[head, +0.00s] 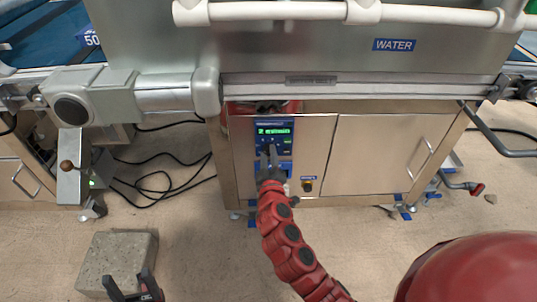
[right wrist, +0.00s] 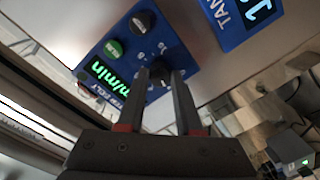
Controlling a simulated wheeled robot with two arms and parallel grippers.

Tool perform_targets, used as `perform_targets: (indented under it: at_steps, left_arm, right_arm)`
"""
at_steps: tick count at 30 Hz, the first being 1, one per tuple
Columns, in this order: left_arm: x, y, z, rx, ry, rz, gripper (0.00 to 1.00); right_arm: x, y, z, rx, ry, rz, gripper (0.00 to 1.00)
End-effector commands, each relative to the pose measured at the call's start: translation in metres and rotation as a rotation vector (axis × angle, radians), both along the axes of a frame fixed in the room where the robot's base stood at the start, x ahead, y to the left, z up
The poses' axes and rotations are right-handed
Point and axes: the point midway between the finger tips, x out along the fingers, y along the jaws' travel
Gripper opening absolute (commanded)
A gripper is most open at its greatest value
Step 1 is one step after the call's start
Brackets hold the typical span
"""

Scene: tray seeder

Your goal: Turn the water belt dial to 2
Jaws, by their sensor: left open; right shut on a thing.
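The blue water belt panel (head: 274,132) is on the front of the steel cabinet, with a lit green display whose text is too small to read surely. In the right wrist view the panel (right wrist: 92,92) shows the end of a "BELT" label and "m/min" on its display. A black dial (right wrist: 161,69) sits between the fingertips of my right gripper (right wrist: 160,75), which is shut on it. In the head view my right gripper (head: 269,158) covers the dial, so its setting is hidden. My left gripper (head: 131,284) is open and empty, low at the left.
A yellow-ringed black switch (head: 307,185) is right of the panel. A rail (head: 350,92) crosses above. A stone block (head: 118,255) and black cables (head: 160,185) lie on the floor at left.

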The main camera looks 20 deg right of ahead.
Motion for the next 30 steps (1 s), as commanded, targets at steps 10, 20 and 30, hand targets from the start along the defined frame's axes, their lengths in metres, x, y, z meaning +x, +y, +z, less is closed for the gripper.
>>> perform_targets:
  at_steps: [10,20,30]
  left_arm:
    - [0.0003,0.0000,0.0007,-0.001,0.001,-0.001,0.62]
    - [0.0003,0.0000,0.0007,-0.001,0.001,0.000,0.62]
    - [0.0002,0.0000,0.0011,-0.002,0.001,-0.001,0.62]
  right_arm:
    - [0.0000,-0.0004,-0.0004,-0.020,0.007,-0.001,0.00]
    - [-0.0001,-0.0003,-0.0005,-0.019,0.007,-0.001,0.59]
    - [-0.0013,0.0002,-0.0004,-0.019,0.006,-0.001,0.64]
